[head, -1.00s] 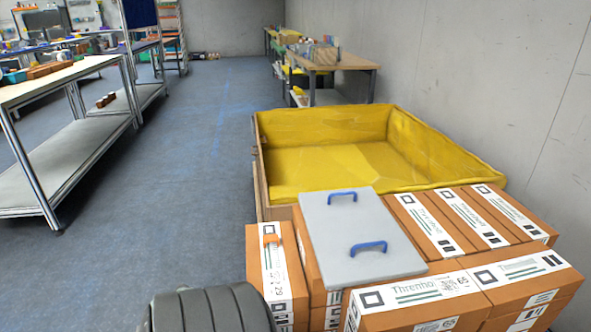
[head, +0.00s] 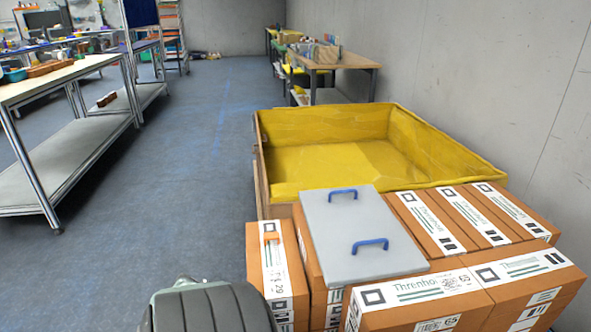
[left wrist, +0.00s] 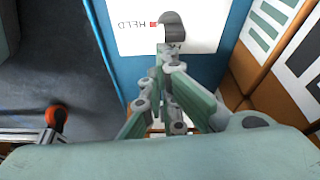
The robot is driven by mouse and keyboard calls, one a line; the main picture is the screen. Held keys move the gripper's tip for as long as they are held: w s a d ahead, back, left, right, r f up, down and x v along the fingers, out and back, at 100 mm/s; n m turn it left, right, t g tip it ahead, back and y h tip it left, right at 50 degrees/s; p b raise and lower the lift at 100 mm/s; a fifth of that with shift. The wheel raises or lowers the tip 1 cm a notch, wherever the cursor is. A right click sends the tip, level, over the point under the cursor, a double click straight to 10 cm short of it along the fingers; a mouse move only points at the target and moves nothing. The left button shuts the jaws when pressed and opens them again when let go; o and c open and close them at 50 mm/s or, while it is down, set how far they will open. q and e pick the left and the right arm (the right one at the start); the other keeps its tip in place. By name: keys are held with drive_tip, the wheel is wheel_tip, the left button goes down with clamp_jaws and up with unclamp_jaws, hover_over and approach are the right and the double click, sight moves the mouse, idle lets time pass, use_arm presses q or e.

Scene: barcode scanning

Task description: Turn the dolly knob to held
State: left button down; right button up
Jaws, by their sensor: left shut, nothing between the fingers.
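In the left wrist view a white plate (left wrist: 205,35) on a blue panel (left wrist: 118,70) bears the word HELD, which reads upside down, beside a small red mark. A dark grey curved part (left wrist: 172,22), which looks like the dolly knob, stands over the plate right beside the red mark. My left gripper (left wrist: 170,48) is shut and empty, its fingertips right at this part; I cannot tell whether they touch it. The head view shows neither knob nor plate. My right gripper is in neither view.
In the head view a yellow-lined bin (head: 330,165) stands behind stacked orange boxes (head: 420,300) and a grey board with blue handles (head: 345,225). A concrete wall is at the right, a workbench (head: 70,80) at the left. The floor between is clear.

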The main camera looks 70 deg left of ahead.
use_arm(q)
drive_tip(key=shift+w, duration=0.2)
drive_tip(key=shift+w+d, duration=0.4)
drive_tip(key=shift+w, duration=0.15)
drive_tip(key=shift+s+r, duration=0.2)
drive_tip(key=shift+r, duration=0.05)
drive_tip(key=v, duration=1.1)
drive_tip(key=shift+r, duration=0.2)
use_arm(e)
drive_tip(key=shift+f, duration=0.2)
